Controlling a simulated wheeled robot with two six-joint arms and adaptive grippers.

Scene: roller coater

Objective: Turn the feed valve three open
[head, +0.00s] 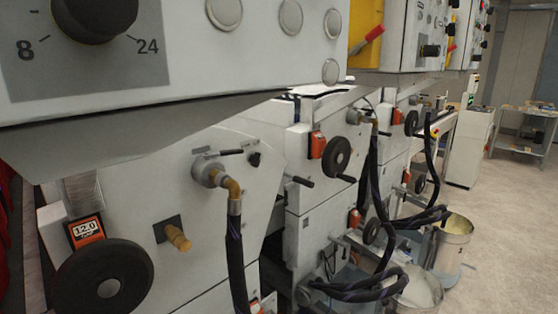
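No part is labelled feed valve three, and I cannot tell which fitting it is. In the head view, the nearest grey-white machine unit (150,205) carries a brass elbow fitting (232,187) with a dark hose (237,262) hanging from it. A small dark lever (222,152) lies roughly level above that fitting. A brass knob (179,238) sticks out lower left on a dark square plate. A second unit (305,215) stands behind to the right, with a similar brass hose fitting (374,123). Neither gripper is in view.
A control panel (190,60) with a black dial overhangs the top left. Black handwheels (105,282) and (337,157) stick out from the units. Loose hoses (365,285) and buckets (452,245) stand at lower right. The floor (500,210) at right is clear.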

